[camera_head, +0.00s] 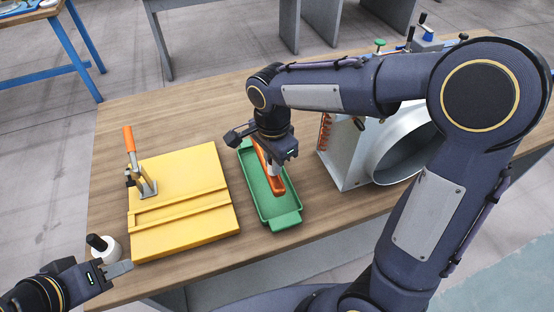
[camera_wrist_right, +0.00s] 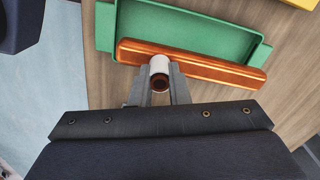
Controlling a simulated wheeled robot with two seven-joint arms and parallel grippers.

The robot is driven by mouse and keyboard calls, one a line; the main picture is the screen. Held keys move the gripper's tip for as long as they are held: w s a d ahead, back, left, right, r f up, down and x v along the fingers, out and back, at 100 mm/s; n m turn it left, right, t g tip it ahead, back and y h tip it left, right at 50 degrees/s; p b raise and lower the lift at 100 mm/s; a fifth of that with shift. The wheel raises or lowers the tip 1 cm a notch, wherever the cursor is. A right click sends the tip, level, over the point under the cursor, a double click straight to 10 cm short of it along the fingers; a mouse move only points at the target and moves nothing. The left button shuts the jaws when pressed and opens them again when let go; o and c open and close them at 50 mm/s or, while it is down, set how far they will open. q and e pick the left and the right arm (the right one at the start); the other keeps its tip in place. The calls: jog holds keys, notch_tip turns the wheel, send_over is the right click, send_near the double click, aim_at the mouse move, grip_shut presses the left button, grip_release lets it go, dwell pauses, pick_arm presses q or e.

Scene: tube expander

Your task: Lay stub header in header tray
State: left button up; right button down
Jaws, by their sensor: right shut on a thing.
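The stub header is a copper-coloured bar (camera_wrist_right: 205,67) with a short pale stub with a round copper bore. My right gripper (camera_wrist_right: 160,88) is shut on the stub. In the head view the header (camera_head: 267,172) lies lengthwise over the green header tray (camera_head: 285,219), partly hidden by my right gripper (camera_head: 275,163). In the wrist view the bar overlaps the near side of the tray (camera_wrist_right: 180,32), slightly tilted to its long wall. I cannot tell whether it touches the tray. My left gripper (camera_head: 122,268) is at the lower left, away from the tray; its finger gap is unclear.
A yellow fixture board (camera_head: 190,235) with an orange-handled clamp (camera_head: 130,140) stands left of the tray. A white spool-like object (camera_head: 106,249) is beside it. A metal box with a large round duct (camera_head: 345,165) stands close on the right. Bare wooden tabletop (camera_head: 200,110) lies behind.

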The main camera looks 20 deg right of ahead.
aim_at(273, 179)
jog(key=shift+a+f+b, duration=0.15)
jog(key=shift+f+b, duration=0.45)
jog(key=shift+f, duration=0.15)
jog(key=shift+f+b, duration=1.45)
jog(key=shift+f, duration=0.4)
jog(key=shift+f+b, duration=0.8)
jog(key=shift+f, duration=0.2)
jog(key=c, duration=1.3)
grip_release()
jog(key=shift+r+p, duration=3.55)
jog(key=shift+r, duration=0.7)
